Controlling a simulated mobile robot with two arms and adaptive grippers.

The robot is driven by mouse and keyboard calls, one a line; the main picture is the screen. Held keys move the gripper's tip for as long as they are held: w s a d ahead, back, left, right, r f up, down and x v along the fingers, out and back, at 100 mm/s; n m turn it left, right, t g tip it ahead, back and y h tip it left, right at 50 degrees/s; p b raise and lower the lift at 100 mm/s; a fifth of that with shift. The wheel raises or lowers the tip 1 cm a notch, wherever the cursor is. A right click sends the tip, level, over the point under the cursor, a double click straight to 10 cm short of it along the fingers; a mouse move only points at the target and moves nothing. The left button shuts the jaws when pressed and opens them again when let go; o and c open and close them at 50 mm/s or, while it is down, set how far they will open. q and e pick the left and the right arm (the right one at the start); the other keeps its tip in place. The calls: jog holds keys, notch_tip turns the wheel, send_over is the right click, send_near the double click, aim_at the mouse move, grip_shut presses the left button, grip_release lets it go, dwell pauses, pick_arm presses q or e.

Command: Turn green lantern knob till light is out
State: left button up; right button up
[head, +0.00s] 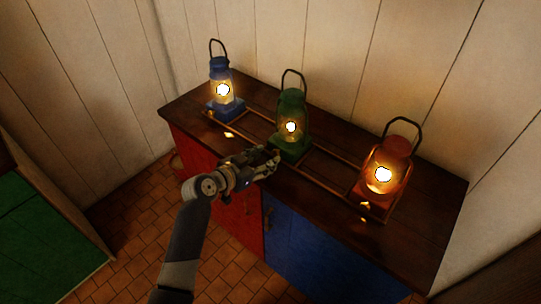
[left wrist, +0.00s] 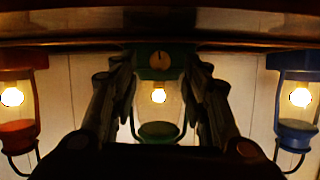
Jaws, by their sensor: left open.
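The green lantern (head: 291,108) stands lit in the middle of the cabinet top, between two other lanterns. My left gripper (head: 272,160) is open in front of its base. In the left wrist view, which is upside down, the green lantern (left wrist: 158,131) shows between the two fingers. Its round brass knob (left wrist: 160,60) sits on the green base, between and beyond the fingertips of my left gripper (left wrist: 160,72). I cannot tell whether the fingers touch the knob. In the head view the knob is hidden behind the gripper. My right gripper is not in view.
A lit blue lantern (head: 220,84) stands to the left and a lit red lantern (head: 386,166) to the right. A thin rail frame (head: 325,156) runs along the dark wooden top (head: 433,196). Plank walls close off the back. Tiled floor (head: 142,215) is clear at the left.

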aim_at(274, 155)
pick_arm(q)
jog(key=shift+x, duration=1.95)
jog(key=shift+f, duration=0.1)
grip_shut()
